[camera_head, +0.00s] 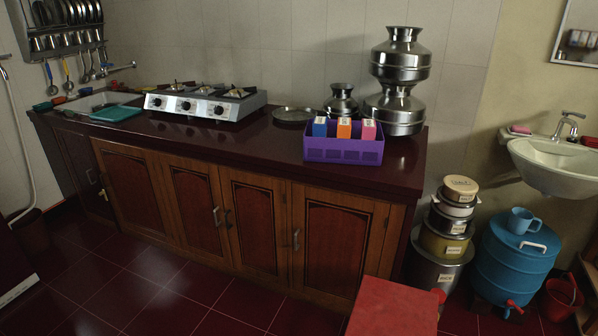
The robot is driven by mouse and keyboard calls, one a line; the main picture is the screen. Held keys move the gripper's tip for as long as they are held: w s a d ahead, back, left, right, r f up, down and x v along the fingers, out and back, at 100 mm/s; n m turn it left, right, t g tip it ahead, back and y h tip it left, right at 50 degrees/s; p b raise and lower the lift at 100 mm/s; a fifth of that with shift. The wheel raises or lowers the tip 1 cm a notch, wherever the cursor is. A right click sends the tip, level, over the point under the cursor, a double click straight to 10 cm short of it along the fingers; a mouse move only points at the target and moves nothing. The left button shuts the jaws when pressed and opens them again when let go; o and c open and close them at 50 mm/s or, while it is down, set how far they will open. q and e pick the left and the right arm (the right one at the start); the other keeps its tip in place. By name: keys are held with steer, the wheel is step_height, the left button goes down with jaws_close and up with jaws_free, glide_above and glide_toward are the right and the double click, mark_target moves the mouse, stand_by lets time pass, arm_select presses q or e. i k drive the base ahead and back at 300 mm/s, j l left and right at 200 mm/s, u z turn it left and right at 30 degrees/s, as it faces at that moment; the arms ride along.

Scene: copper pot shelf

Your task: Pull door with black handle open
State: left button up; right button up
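A row of wooden cabinet doors with reddish panels stands closed under the dark red counter. A dark, black-looking handle (228,219) is at the left edge of the third door (252,222). Another handle (216,216) is close beside it, on the right edge of the second door (195,207). The rightmost door (334,242) has a silvery handle (296,239) at its left edge. The leftmost wooden door (134,190) has a small handle (102,194) whose colour is hard to tell. Neither of my grippers is in view.
The counter (270,160) holds a stove (205,104), a purple basket (344,149) and metal pots (396,105). A red flat-topped block (394,308) stands in front of the right end. Stacked tins (443,240) and a blue drum (512,262) stand right. Floor before the middle doors is clear.

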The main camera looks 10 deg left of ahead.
mark_target(255, 204)
steer(key=i+j, duration=0.3)
steer(key=i, duration=0.15)
steer(key=i+j+u, duration=0.15)
steer(key=i+j, duration=0.4)
steer(key=i, duration=0.3)
